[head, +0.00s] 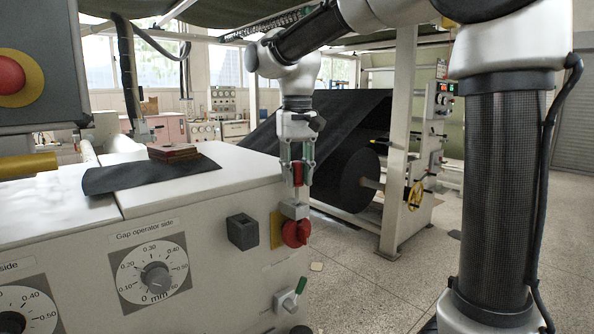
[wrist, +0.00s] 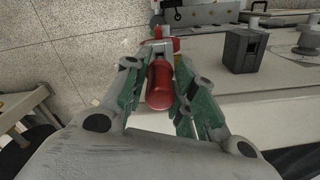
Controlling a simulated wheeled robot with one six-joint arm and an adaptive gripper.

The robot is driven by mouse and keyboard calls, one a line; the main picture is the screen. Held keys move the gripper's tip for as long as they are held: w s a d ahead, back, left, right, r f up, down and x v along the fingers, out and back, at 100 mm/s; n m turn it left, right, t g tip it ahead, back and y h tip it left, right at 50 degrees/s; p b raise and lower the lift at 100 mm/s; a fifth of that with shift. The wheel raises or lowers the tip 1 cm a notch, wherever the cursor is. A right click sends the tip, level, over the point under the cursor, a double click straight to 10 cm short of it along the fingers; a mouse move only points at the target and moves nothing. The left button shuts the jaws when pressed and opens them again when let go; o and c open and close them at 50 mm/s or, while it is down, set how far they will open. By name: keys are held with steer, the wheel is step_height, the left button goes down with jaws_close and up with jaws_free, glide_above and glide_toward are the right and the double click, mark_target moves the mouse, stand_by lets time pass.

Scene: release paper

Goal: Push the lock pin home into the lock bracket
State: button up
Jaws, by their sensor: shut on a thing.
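My gripper (head: 298,172) points straight down over the corner of the white machine and is shut on the red handle of the lock pin (head: 298,176). In the wrist view the red handle (wrist: 160,84) sits upright between the green-padded fingers of my gripper (wrist: 158,88). A light grey metal block, which looks like the lock bracket (head: 294,209), is directly below the handle, beside a red knob (head: 296,233) on a yellow plate. The pin's shaft is mostly hidden, so I cannot tell how deep it sits in the bracket.
A dark grey box (head: 242,232) sticks out of the machine's front, left of the red knob. A gap dial (head: 156,277) and a green-handled lever (head: 292,296) are lower. A black sheet (head: 145,174) with reddish blocks lies on top. A black roll (head: 358,180) stands behind.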

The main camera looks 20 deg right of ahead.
mark_target(297, 182)
steer(key=shift+f, duration=2.3)
steer(key=o, duration=1.1)
step_height(297, 182, up, 12)
steer(key=shift+s+d, duration=0.1)
steer(key=s+d+f+t, duration=0.1)
steer(key=s+d+f, duration=0.3)
steer(key=s, duration=0.3)
steer(key=s+d+f+t, duration=0.2)
steer(key=s+d+f, duration=0.3)
steer(key=s, duration=0.1)
steer(key=s+d+f+t, duration=0.1)
steer(key=s+d+f, duration=0.4)
steer(key=s, duration=0.2)
steer(key=shift+s+d+f, duration=0.2)
steer(key=shift+s+d, duration=0.15)
